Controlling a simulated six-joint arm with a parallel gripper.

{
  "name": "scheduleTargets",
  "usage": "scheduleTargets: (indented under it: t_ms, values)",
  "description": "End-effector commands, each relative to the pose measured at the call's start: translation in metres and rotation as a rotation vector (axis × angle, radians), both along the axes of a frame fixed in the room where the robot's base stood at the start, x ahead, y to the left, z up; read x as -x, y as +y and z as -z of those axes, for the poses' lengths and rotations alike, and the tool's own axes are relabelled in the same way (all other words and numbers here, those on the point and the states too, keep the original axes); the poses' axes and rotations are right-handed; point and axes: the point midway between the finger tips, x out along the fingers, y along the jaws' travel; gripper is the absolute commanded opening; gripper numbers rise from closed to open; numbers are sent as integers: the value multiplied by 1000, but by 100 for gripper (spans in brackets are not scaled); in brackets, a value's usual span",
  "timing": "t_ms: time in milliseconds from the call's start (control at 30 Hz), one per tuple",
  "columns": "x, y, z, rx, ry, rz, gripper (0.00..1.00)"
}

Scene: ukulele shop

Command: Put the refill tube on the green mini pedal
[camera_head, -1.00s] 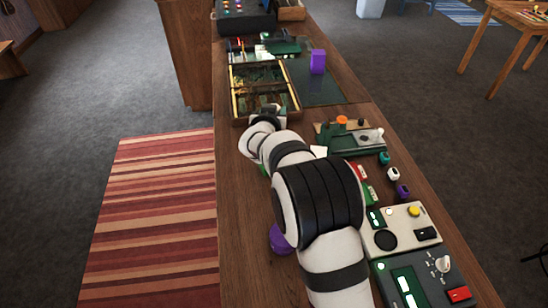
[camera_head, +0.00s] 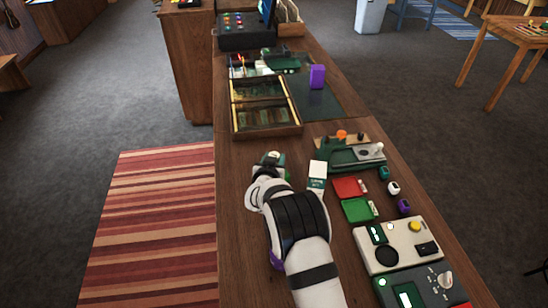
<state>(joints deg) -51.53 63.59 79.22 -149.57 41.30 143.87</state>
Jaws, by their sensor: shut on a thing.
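My gripper (camera_head: 271,158) is low over the wooden counter, left of its middle and in front of the two-part tray. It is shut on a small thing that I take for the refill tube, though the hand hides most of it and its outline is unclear. A flat green piece (camera_head: 357,209), which looks like the green mini pedal, lies to the right of my arm. A small pale piece shows at its right edge. My gripper is well apart from it, to its left and farther back.
A red pedal (camera_head: 348,187) lies just behind the green one. Small knobs (camera_head: 393,188) stand to the right. A cream box (camera_head: 397,245) and a dark box are in front. The wooden tray (camera_head: 268,133) is behind my gripper. A purple thing is partly hidden by my arm.

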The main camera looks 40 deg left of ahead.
Motion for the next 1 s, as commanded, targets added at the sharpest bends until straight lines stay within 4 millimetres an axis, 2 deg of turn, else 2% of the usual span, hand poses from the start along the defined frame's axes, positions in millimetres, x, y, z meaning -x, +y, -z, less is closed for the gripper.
scheduleTargets:
  t_ms: [33,67,200,467,567,1000]
  values:
    - [0,0,1,0,0,0,0]
    - [0,0,1,0,0,0,49]
    - [0,0,1,0,0,0,74]
    - [0,0,0,0,0,0,74]
    - [2,-1,-6,0,0,0,74]
    - [87,-44,-46,0,0,-1,74]
